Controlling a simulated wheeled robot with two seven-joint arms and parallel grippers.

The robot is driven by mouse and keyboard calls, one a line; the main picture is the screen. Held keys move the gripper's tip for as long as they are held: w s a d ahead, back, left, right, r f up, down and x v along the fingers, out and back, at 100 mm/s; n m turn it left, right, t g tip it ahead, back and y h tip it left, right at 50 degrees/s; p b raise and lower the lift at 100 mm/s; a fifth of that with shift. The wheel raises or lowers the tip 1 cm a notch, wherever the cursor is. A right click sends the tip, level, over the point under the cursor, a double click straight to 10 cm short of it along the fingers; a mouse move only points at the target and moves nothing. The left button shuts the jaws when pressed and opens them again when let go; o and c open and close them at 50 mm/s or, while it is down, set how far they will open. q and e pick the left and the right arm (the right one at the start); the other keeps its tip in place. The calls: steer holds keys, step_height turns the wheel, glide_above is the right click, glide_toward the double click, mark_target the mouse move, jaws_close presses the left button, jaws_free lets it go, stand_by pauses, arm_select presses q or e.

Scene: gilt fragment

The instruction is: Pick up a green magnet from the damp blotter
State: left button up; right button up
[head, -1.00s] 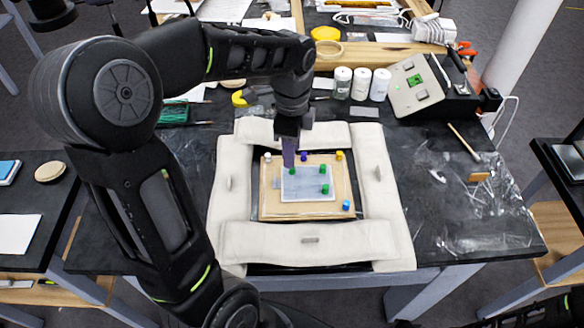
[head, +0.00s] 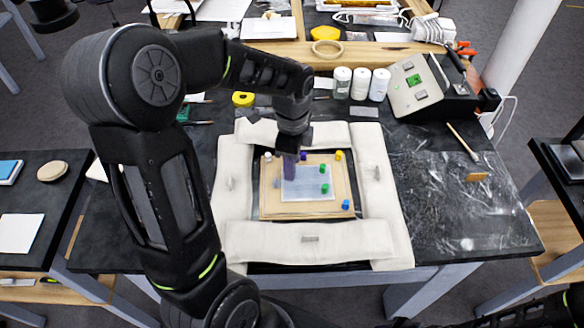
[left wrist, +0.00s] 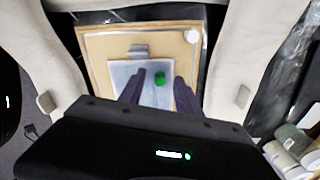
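The damp blotter (head: 306,193) is a pale grey-blue sheet on a wooden board (head: 268,207). Two green magnets, an upper one (head: 325,169) and a lower one (head: 324,188), sit on its right side. My left gripper (head: 288,181) points down over the blotter's left part. In the left wrist view, a green magnet (left wrist: 160,78) shows on the blotter (left wrist: 121,74) between the spread dark fingers of my left gripper (left wrist: 159,80), with gaps at both sides. That magnet is hidden behind the fingers in the head view. My right gripper is out of view.
Padded cream bolsters (head: 378,190) surround the board. White bottles (head: 361,84) and a sloped control box (head: 416,86) stand behind. Clear film (head: 470,215) lies at right.

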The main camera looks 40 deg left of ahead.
arm_select(q)
steer(key=shift+c, duration=0.2)
jaws_close()
stand_by(0.3)
